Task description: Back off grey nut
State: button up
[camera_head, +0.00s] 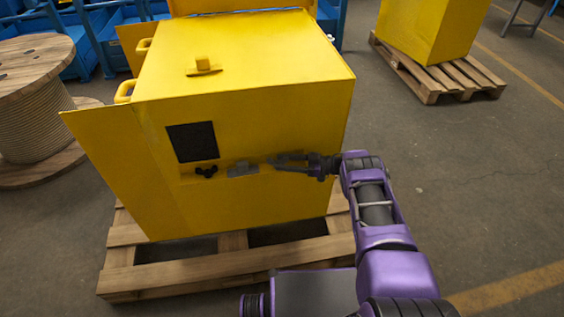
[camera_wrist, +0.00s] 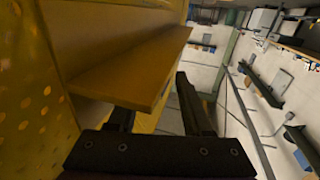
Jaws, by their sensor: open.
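A grey piece (camera_head: 242,169), which may be the grey nut, sits on the front of the yellow cabinet (camera_head: 245,110), right of a black knob-like part (camera_head: 206,171). It is too small to make out as a nut. My gripper (camera_head: 284,160) reaches in from the right, its fingers pointing left towards the grey piece, with a small gap in the picture. In the wrist view my gripper (camera_wrist: 158,100) is open. A yellow ledge (camera_wrist: 125,70) runs ahead of the fingers and partly covers the left one. No nut shows between the fingers there.
A dark square panel (camera_head: 192,142) is above the black part. A yellow door (camera_head: 105,155) stands open at the left. The cabinet rests on a wooden pallet (camera_head: 180,280). A cable drum (camera_head: 35,110) stands at far left.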

jog(key=shift+r+m+t, duration=0.1)
jog(key=shift+m+t, duration=0.5)
jog(key=shift+t, duration=0.3)
